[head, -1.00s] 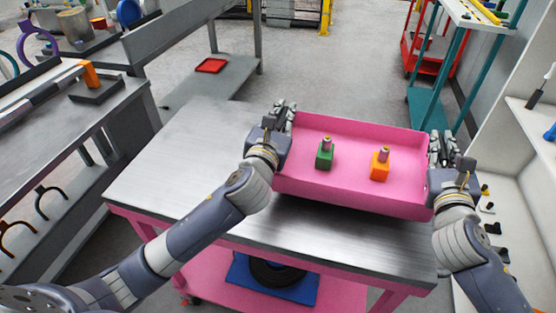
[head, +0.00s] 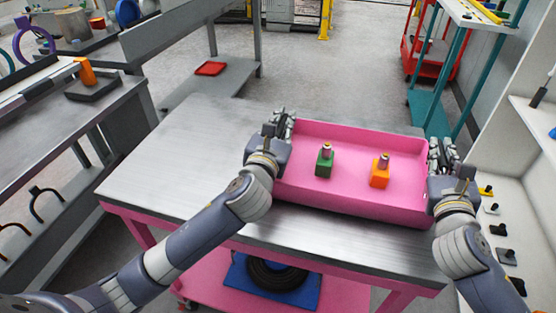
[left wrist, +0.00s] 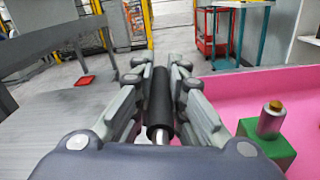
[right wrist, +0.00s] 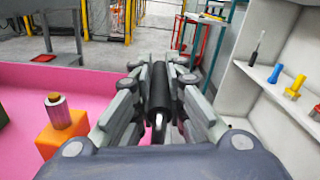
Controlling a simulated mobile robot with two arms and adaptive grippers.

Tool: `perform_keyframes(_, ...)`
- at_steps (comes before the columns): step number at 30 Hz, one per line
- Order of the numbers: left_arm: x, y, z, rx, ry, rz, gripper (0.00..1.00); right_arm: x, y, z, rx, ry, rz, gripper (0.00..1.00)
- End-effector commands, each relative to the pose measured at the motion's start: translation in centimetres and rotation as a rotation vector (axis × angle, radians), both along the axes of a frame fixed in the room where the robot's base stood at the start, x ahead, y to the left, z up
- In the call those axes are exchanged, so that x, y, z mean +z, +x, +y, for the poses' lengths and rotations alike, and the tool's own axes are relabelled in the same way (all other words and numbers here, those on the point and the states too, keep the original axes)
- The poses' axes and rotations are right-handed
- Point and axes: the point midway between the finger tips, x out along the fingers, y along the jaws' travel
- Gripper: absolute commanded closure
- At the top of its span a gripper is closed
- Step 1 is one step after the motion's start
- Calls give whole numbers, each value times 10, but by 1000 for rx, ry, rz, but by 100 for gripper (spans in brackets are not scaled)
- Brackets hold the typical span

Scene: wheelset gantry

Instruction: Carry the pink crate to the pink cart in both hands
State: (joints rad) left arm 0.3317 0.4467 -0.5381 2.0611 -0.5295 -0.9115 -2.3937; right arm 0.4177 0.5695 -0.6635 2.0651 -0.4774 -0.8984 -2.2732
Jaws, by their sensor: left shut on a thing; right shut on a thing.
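The pink crate (head: 345,199) is a shallow open tray over the right part of the pink cart's grey metal top (head: 185,165). I cannot tell whether its bottom touches the top. A green block (head: 324,166) and an orange block (head: 379,175), each with a small metal cylinder on it, stand upright inside. My left gripper (head: 279,124) is shut on a dark bar handle (left wrist: 158,105) at the crate's left end. My right gripper (head: 441,152) is shut on the matching handle (right wrist: 160,95) at the right end.
The cart's pink lower shelf carries a blue tray (head: 240,284) with a black ring (head: 275,273). A grey workbench (head: 50,130) stands left. A white shelf unit (head: 525,190) with small items is close on the right. A teal rack (head: 430,110) and red cart (head: 408,50) stand behind.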

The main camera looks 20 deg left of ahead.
Motion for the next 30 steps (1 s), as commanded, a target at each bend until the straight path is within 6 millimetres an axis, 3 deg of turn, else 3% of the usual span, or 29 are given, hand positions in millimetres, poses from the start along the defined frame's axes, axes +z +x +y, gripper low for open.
perform_keyframes(3,-7,1,3,7,2,-4,100,-7,1,-3,-8,-2,-4,100)
perform_keyframes(4,-6,1,3,8,2,0,81,-5,1,-3,-8,-3,-1,81)
perform_keyframes(6,-5,1,3,8,2,0,68,-5,1,-3,-8,-3,0,68)
perform_keyframes(30,-4,0,0,0,0,-1,68,-4,0,0,0,0,-2,68)
